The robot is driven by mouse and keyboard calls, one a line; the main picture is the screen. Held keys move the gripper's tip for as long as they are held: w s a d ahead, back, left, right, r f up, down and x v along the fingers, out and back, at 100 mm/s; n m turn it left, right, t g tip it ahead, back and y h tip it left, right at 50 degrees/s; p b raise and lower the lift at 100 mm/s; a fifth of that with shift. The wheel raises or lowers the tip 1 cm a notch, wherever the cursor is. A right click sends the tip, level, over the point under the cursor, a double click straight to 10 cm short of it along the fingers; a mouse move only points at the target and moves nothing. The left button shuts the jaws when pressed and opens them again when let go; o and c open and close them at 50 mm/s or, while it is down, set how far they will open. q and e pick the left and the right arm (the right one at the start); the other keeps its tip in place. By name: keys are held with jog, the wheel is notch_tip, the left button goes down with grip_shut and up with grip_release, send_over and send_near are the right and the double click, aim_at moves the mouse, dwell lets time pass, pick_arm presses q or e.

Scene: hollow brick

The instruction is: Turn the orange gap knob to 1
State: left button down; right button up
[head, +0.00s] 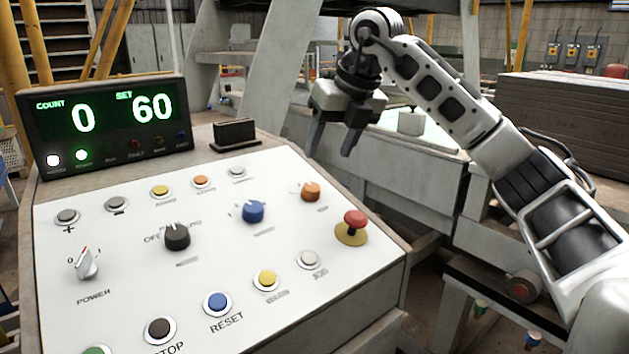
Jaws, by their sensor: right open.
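The orange gap knob (310,192) sits at the right of the white control panel (120,265), above and left of the red mushroom button. Its pointer mark and scale are too small to read. My right gripper (330,148) is open and empty. It hangs with its fingers downward, above and beyond the panel's far right edge, up and slightly right of the orange knob in the picture and apart from it. My left gripper is not in view.
Close to the orange knob are a red mushroom button (354,222) on a yellow base and a blue knob (253,211). A black knob (177,236), a power switch (86,264) and several buttons share the panel. A display (108,122) reading 0 and 60 stands behind.

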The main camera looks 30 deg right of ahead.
aim_at(313, 187)
jog(key=p+x, duration=0.1)
jog(key=x, duration=0.8)
jog(key=shift+w+f, duration=0.1)
jog(key=c, duration=1)
